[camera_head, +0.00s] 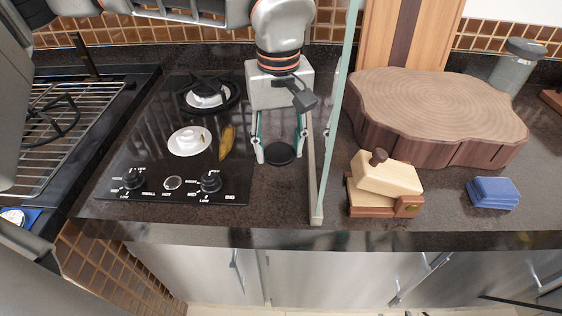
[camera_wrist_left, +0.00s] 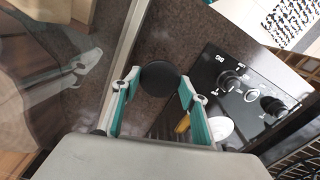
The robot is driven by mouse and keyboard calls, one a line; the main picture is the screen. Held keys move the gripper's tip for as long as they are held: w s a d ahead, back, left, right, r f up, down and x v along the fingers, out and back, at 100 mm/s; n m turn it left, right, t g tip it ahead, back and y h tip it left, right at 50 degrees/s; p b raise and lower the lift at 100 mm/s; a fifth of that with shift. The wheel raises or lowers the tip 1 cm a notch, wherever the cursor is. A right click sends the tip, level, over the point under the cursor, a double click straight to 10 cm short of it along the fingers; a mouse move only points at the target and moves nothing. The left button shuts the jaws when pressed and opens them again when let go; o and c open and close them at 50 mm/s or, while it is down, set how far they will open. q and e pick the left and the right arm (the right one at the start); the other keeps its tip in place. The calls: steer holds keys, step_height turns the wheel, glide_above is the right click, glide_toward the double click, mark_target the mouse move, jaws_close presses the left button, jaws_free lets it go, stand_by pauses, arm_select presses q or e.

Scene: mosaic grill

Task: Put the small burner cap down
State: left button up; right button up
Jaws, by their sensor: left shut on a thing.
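The small burner cap (camera_head: 280,154) is a flat black disc. My left gripper (camera_head: 279,146) is shut on it, with one teal-edged finger on each side. The wrist view also shows the cap (camera_wrist_left: 160,78) between the fingertips of my left gripper (camera_wrist_left: 160,85). It is over the dark counter, between the cooktop's right edge and the glass panel; I cannot tell whether it touches the counter. The black cooktop (camera_head: 150,165) has a front white burner (camera_head: 189,140) without a black cap and a rear burner (camera_head: 209,95) with a black grate. My right gripper is not in view.
The upright glass panel (camera_head: 338,120) stands close right of the gripper. A yellow-brown piece (camera_head: 227,142) lies on the cooktop. Beyond the glass are a wood slab (camera_head: 430,110), a wooden box (camera_head: 385,185) and blue blocks (camera_head: 493,192). The counter in front of the cap is bare.

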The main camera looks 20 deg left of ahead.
mark_target(282, 175)
arm_select(q)
steer(key=shift+d+f, duration=0.15)
steer(key=shift+f, duration=1.05)
steer(key=shift+d+f, duration=0.1)
steer(key=shift+f, duration=1.1)
steer(key=shift+f, duration=0.2)
steer(key=o, duration=1.1)
steer(key=shift+r, duration=0.15)
step_height(282, 175, up, 12)
steer(key=shift+r+p, duration=0.1)
steer(key=shift+p, duration=0.35)
